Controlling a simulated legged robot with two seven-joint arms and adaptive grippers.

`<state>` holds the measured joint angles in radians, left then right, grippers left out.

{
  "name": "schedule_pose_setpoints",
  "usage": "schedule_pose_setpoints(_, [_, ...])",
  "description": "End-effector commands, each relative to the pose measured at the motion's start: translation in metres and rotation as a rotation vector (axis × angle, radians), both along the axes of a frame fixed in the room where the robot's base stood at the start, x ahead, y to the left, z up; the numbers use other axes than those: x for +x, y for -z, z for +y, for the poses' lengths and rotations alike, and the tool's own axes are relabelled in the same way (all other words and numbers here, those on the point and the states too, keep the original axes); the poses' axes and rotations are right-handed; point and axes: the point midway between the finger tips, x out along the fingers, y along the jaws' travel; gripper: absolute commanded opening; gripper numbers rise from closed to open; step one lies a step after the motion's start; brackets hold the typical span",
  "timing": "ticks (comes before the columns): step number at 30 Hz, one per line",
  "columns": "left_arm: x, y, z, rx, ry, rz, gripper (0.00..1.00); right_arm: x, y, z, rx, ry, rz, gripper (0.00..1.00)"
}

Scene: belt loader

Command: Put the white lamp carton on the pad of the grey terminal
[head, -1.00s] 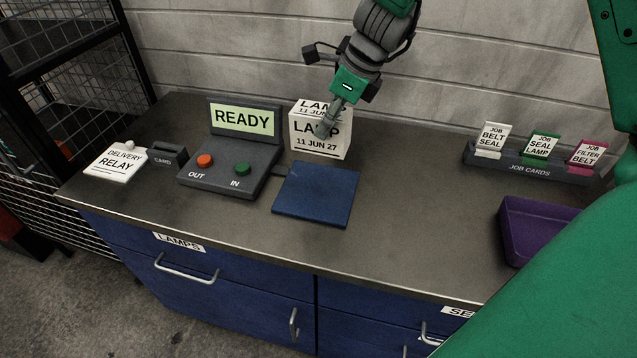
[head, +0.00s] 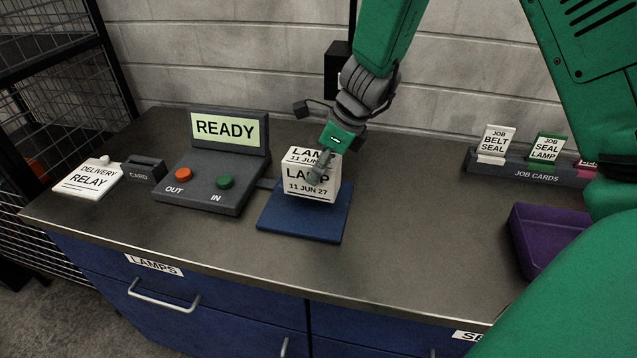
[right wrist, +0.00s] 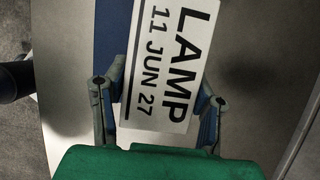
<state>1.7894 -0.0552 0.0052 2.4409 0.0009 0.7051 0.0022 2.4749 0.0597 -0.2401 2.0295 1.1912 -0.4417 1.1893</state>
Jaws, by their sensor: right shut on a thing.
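The white lamp carton (head: 310,188), printed LAMP 11 JUN 27, is over the blue pad (head: 293,226) of the grey terminal (head: 212,182) in the head view. I cannot tell whether its bottom touches the pad. My right gripper (head: 317,172) is shut on the carton from above. In the right wrist view the carton (right wrist: 165,70) sits between the two fingers (right wrist: 158,105), and a strip of blue shows beside it. My left gripper is not in view.
A delivery relay card (head: 88,179) and a card slot (head: 144,170) are left of the terminal. A job cards rack (head: 535,173) and a purple tray (head: 545,243) are at the right. The counter (head: 410,220) between pad and tray is clear. A block wall stands behind.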

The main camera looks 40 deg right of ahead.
Motion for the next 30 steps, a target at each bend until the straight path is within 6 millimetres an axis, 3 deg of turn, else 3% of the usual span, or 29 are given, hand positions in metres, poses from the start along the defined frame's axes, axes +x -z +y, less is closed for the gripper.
schedule_pose_setpoints(7, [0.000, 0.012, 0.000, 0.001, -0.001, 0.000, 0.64, -0.001, 0.033, 0.004, -0.004, -0.002, 0.002, 0.18])
schedule_pose_setpoints(17, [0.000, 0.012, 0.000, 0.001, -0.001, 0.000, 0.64, 0.000, 0.037, -0.002, 0.002, -0.001, 0.000, 0.18])
schedule_pose_setpoints(18, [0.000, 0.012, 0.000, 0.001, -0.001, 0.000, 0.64, 0.000, 0.037, -0.002, 0.002, -0.001, 0.000, 0.58])
schedule_pose_setpoints(19, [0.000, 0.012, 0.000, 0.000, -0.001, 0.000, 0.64, 0.000, 0.037, -0.002, 0.002, -0.001, 0.000, 0.68])
schedule_pose_setpoints(20, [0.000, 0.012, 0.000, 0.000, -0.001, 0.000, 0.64, 0.000, 0.037, -0.002, 0.001, -0.001, 0.001, 0.72])
schedule_pose_setpoints(30, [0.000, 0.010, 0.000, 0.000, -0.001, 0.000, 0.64, 0.000, 0.032, 0.003, -0.003, -0.001, 0.000, 0.72])
